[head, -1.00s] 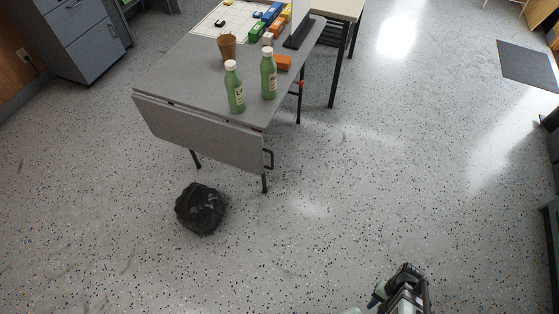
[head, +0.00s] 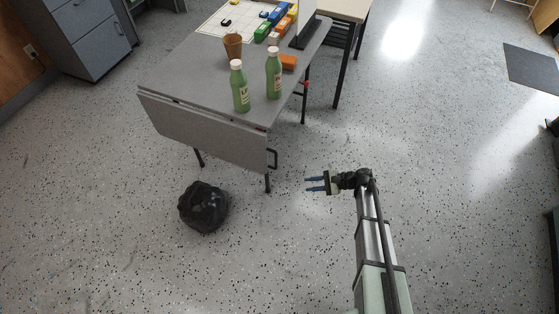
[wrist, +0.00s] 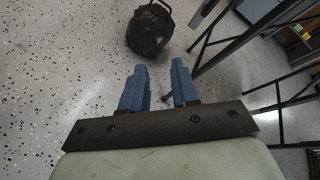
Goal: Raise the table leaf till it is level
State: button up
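The grey table leaf (head: 205,131) hangs tilted down from the front edge of the grey table (head: 190,72) in the head view. A dark handle (head: 273,159) sits at the leaf's right end. My gripper (head: 308,184) is to the right of the handle and apart from it, over the floor, with its fingers pointing left. Its two blue fingers stand apart with nothing between them, as the wrist view (wrist: 159,75) also shows. The leaf's handle cannot be made out in the wrist view.
Two green bottles (head: 240,88) (head: 274,76), a brown cup (head: 233,47) and an orange block (head: 288,62) stand on the table near the leaf. A black bag (head: 203,207) lies on the floor below the leaf.

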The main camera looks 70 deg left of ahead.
aim_at(276, 168)
jog(key=shift+a+r+m+g+y, duration=1.75)
jog(key=shift+a+r+m, duration=0.35)
jog(key=shift+r+m, duration=1.7)
jog(key=shift+m, duration=0.3)
jog(key=x, duration=0.8)
jog(key=f+x, duration=0.1)
jog(key=x, duration=0.4)
jog(key=shift+a, duration=0.1)
jog(key=shift+c, duration=0.3)
grip_shut()
